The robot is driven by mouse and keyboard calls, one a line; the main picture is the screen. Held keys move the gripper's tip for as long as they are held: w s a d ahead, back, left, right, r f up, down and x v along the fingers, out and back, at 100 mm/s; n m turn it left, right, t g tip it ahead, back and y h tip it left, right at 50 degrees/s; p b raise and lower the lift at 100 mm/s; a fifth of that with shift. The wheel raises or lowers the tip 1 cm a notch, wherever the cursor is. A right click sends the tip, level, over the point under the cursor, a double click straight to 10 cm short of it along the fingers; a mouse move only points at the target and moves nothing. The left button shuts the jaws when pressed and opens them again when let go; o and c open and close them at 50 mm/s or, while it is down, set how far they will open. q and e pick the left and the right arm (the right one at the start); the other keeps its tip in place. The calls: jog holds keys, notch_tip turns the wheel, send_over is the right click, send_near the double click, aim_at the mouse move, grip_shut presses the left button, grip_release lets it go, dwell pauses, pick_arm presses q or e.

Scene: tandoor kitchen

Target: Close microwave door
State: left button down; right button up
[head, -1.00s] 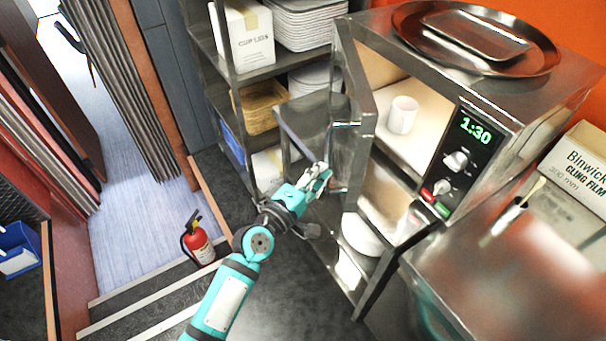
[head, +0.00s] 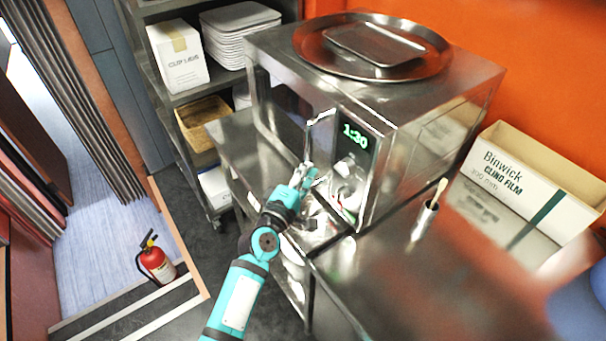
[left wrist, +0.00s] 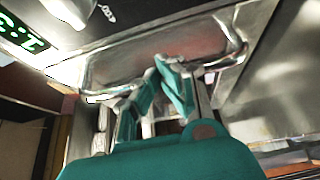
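The steel microwave (head: 430,130) stands on a steel counter, with a lit 1:30 display (head: 355,136) on its front. Its door (head: 280,105) lies across the front opening, flush or nearly so; I cannot tell if a small gap is left. The inside and the white mug are hidden. My left gripper (head: 306,176) is at the microwave's front, by the lower end of the door handle (head: 308,140) and left of the knobs. In the left wrist view its fingers (left wrist: 157,70) come together at the tips, with nothing seen between them. My right gripper is not in view.
A round steel tray (head: 425,75) with a smaller tray lies on top of the microwave. A cling film box (head: 535,180) and a small cup with a brush (head: 425,220) stand on the counter to the right. Shelves stand behind left; a fire extinguisher (head: 156,262) stands on the floor.

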pick_arm(q)
jog(key=shift+w+r, duration=0.1)
jog(key=shift+r, duration=0.1)
jog(key=v, duration=1.2)
jog(key=s+a+f+m+g+y+b, duration=0.1)
jog(key=s+a+f+m+g, duration=0.15)
jog(key=f, duration=0.95)
jog(key=s+a+f+m+g+y+b, duration=0.15)
jog(key=s+f, duration=0.25)
jog(key=f, duration=0.8)
jog(key=s+a+f+m+g+y, duration=0.2)
jog(key=s+a+f+g, duration=0.1)
jog(key=f, duration=0.9)
jog(key=s+a+f+m+g+y, duration=0.1)
jog(key=s+a+f+m+g, duration=0.1)
jog(key=s+f, duration=0.5)
jog(key=s+a+f+m+g+y+b, duration=0.1)
jog(key=s+a+f+m+g, duration=0.2)
jog(key=s+a+f, duration=0.4)
jog(key=s+a+f+m+g+y+b, duration=0.1)
jog(key=s+a+f, duration=0.4)
jog(key=s, duration=1.3)
notch_tip(320, 180, down, 3)
jog(key=m+g+y, duration=0.1)
jog(key=m, duration=0.1)
jog(key=shift+a+f+m+g, duration=0.2)
jog(key=shift+a+m+g, duration=0.05)
jog(key=shift+m+g, duration=0.15)
